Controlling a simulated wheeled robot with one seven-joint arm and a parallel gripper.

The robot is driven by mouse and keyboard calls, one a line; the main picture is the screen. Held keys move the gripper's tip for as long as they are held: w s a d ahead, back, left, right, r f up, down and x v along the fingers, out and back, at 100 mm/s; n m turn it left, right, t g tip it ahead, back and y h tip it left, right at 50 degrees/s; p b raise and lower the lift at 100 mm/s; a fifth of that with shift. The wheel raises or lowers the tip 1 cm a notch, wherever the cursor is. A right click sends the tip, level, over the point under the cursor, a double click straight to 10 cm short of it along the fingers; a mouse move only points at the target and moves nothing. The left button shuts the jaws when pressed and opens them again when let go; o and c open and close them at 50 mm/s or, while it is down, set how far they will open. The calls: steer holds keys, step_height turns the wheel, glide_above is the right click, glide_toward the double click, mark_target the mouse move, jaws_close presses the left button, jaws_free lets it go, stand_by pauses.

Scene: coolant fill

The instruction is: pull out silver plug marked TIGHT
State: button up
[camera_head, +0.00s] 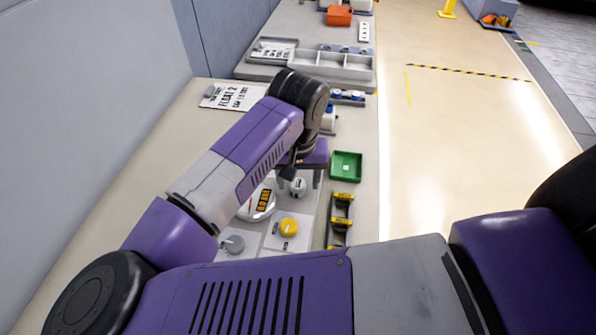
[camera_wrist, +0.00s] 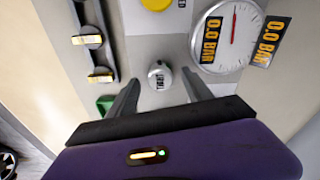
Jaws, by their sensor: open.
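The silver plug marked TIGHT (camera_wrist: 160,74) stands on the grey panel, near the middle of the wrist view. My gripper (camera_wrist: 162,88) is open, with one dark finger on each side of the plug in the picture. I cannot tell whether either finger touches it. In the head view my gripper (camera_head: 302,172) hangs over the panel, partly hidden by my wrist.
Beside the plug is a round gauge (camera_wrist: 228,35) reading 0.0 BAR. A yellow knob (camera_head: 289,227) and a grey knob (camera_head: 234,244) sit nearer on the panel. A green tray (camera_head: 346,166) and a rack with yellow-topped pieces (camera_head: 340,218) stand to the right.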

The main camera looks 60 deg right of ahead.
steer(key=shift+c, duration=0.5)
jaws_close()
steer(key=c, duration=0.8)
jaws_free()
steer(key=shift+c, duration=1.2)
steer(key=shift+r, duration=0.2)
jaws_close()
steer(key=shift+r, duration=0.15)
